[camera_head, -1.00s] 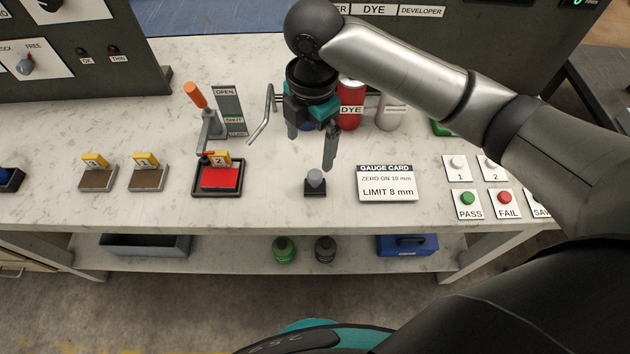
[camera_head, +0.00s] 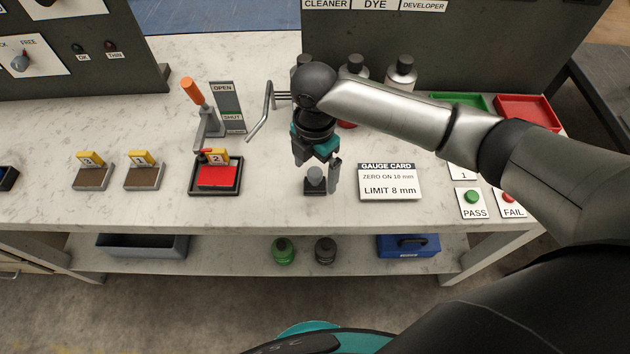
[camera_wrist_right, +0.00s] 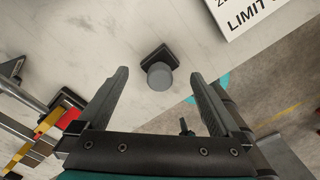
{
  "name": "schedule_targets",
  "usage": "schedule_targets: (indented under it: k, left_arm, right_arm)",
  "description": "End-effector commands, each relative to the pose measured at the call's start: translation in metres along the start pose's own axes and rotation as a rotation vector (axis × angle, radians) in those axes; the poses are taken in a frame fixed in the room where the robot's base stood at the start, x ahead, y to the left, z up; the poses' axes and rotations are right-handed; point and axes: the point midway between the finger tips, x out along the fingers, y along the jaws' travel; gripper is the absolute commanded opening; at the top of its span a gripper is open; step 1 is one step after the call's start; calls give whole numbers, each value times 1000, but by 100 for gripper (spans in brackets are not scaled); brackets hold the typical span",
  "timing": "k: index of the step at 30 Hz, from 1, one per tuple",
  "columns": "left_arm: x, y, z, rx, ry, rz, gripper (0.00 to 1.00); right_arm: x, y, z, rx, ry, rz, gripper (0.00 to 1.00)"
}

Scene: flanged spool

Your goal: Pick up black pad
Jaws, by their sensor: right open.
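The black pad (camera_head: 316,190) is a small dark square with a grey round knob on top. It lies on the white counter, left of the gauge card. My right gripper (camera_head: 317,168) is open and empty, pointing down just above and behind the pad. In the right wrist view the black pad (camera_wrist_right: 154,54) shows with its grey knob between the two spread fingers, near their tips (camera_wrist_right: 160,75). No contact between fingers and knob is visible. My left gripper is not in view.
The gauge card (camera_head: 390,182) lies just right of the pad. PASS (camera_head: 471,200) and FAIL (camera_head: 508,200) buttons are at the right. The front edge is close.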

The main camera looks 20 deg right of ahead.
Motion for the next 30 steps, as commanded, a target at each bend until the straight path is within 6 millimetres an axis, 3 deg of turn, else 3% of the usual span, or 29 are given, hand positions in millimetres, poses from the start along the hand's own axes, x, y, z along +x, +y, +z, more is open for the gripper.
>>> schedule_targets:
  k: [3,6,14,30]
  left_arm:
    - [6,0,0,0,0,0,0]
    - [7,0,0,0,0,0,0]
    - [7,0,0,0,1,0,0]
    - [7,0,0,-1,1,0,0]
  right_arm:
    - [21,-1,0,1,2,-4,100]
    - [31,0,1,1,0,-2,100]
    - [33,0,0,-1,-1,0,100]
    - [33,0,1,0,-1,0,42]
